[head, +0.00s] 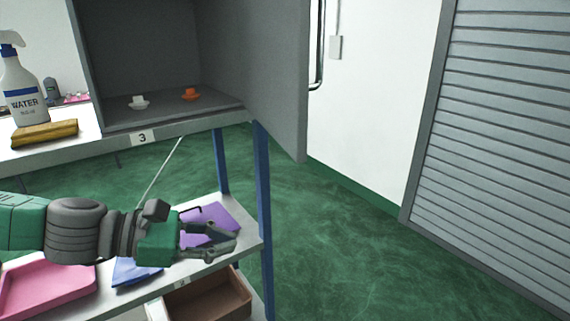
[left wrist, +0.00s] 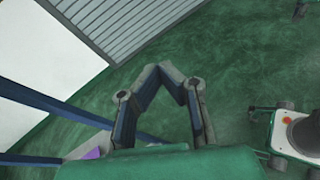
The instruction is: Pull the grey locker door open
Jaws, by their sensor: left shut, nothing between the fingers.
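The grey locker (head: 150,45) stands on the upper shelf in the head view, with its inside showing. Its grey door (head: 275,75) stands open, swung out to the right and past the shelf's front edge. My left gripper (head: 234,240) is below the door and apart from it, in front of the lower shelf. In the left wrist view its fingertips (left wrist: 168,70) meet, with nothing between them and floor behind. My right gripper is not in view.
Inside the locker are a white cup (head: 138,102) and an orange cup (head: 190,94). Below are a pink tray (head: 48,290), a purple item (head: 212,220) and a brown bin (head: 208,300). Green floor (head: 340,240) at right is clear.

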